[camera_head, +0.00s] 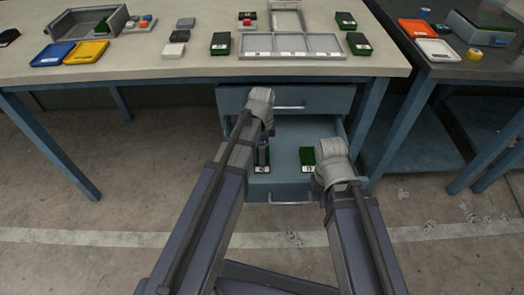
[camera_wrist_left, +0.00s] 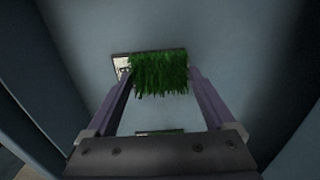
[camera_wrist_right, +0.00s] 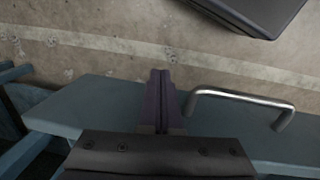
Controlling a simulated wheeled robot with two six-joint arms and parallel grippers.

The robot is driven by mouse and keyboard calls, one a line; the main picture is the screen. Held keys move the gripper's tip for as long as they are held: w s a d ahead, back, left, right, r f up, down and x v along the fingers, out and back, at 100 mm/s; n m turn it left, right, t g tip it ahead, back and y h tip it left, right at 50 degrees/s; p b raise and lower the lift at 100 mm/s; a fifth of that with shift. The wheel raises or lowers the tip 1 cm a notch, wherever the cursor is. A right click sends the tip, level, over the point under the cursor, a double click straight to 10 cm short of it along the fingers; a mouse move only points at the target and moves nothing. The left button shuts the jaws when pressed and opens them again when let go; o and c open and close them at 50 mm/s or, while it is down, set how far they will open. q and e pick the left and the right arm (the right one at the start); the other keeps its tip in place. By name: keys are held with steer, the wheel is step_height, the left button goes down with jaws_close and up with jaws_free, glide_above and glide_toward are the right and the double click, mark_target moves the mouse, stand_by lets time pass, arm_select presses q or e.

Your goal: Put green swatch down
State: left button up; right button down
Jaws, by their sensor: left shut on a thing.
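My left gripper (camera_wrist_left: 158,88) is shut on a green swatch (camera_wrist_left: 160,74), a turf piece with a pale labelled base. In the head view this swatch (camera_head: 262,162) is low inside the open lower drawer (camera_head: 286,136). I cannot tell whether it touches the drawer floor. Another green swatch (camera_head: 307,156) lies in the drawer to the right. An edge of green (camera_wrist_left: 160,132) also shows between the fingers in the left wrist view. My right gripper (camera_wrist_right: 160,75) is shut and empty, near the drawer front; its fingers are hidden in the head view.
The upper drawer (camera_head: 310,98) is shut. The table (camera_head: 190,66) above holds a grey compartment tray (camera_head: 290,56), more green swatches and blue and yellow trays. A metal handle (camera_wrist_right: 240,97) is right of my right fingers. The drawer floor between the swatches is bare.

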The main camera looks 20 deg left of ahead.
arm_select(q)
steer(key=o, duration=1.2)
steer(key=shift+f, duration=0.15)
steer(key=shift+c, duration=0.2)
step_height(320, 180, up, 12)
steer(key=p, duration=1.2)
steer(key=shift+r, duration=0.2)
